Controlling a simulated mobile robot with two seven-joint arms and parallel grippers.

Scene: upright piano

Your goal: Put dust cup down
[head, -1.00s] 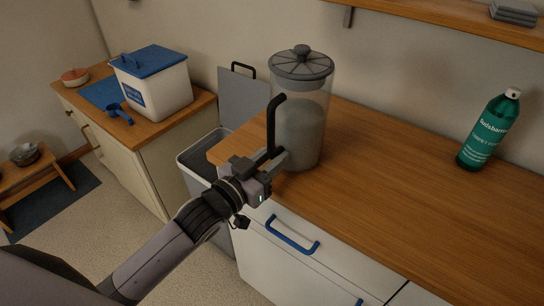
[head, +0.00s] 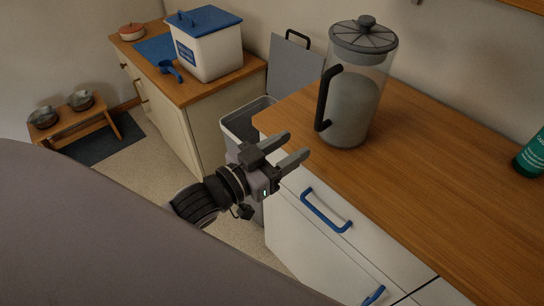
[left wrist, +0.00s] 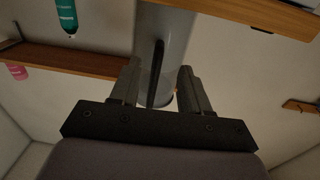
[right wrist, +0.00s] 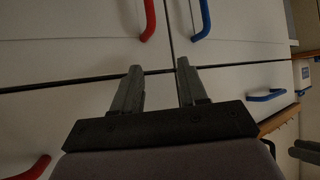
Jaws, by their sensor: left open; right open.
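The dust cup (head: 355,100) is a clear cylinder with grey contents, a grey ribbed lid and a black side handle (head: 325,98). It stands upright on the wooden counter near its left end. My left gripper (head: 298,148) is open and empty, in front of the counter edge and apart from the handle. In the left wrist view the dust cup (left wrist: 176,40) and its handle show beyond and between the open fingers (left wrist: 158,88). My right gripper (right wrist: 156,75) is open and empty, facing white cabinet fronts; it is not seen in the head view.
A grey bin (head: 245,122) stands left of the counter. A white tub with blue lid (head: 207,45) and a blue scoop (head: 170,70) sit on the far cabinet.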

